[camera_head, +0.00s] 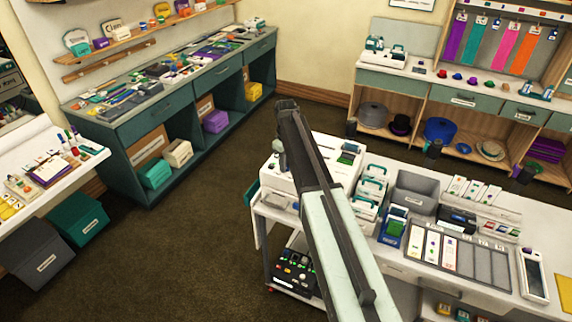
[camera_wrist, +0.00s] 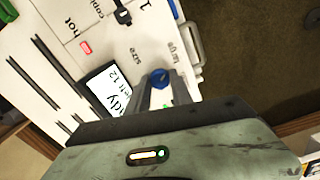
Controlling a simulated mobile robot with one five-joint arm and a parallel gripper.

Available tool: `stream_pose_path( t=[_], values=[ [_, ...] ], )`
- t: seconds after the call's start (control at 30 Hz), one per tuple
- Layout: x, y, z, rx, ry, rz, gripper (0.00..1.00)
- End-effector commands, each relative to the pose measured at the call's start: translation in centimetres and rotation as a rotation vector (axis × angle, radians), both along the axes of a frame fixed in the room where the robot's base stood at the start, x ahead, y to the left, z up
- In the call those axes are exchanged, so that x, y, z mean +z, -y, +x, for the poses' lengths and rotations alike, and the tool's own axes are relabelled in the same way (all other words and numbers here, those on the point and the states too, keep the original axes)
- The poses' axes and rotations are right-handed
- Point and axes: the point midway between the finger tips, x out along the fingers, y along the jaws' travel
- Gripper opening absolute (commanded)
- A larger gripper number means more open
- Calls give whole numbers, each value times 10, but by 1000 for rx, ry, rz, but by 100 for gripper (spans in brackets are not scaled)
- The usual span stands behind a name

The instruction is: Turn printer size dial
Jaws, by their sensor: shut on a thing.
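The printer (camera_head: 347,163) is a white machine on the cart at the middle right of the head view, partly hidden by my arm. In the wrist view its white face (camera_wrist: 115,45) fills the upper left, with the word "size" beside a small blue dial (camera_wrist: 159,77). My gripper (camera_wrist: 160,86) has its two grey fingers on either side of this dial and is shut on it. The fingers hide the dial's lower part, and I cannot tell its setting. In the head view the dial is hidden.
To the printer's right are white boxes with teal handles (camera_head: 370,190) and a grey bin (camera_head: 416,191). Open brown floor (camera_head: 190,240) lies to the left.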

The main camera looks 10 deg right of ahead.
Motion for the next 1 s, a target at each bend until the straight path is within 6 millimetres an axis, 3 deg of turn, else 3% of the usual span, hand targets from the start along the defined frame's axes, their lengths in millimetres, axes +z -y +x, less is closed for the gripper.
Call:
stream_pose_path(
  t=[0.4,0.97,1.0],
  values=[
    [0,0,0,195,0,0,0],
    [0,0,0,225,1,-1,0],
    [0,1,0,225,1,-1,35]
  ],
)
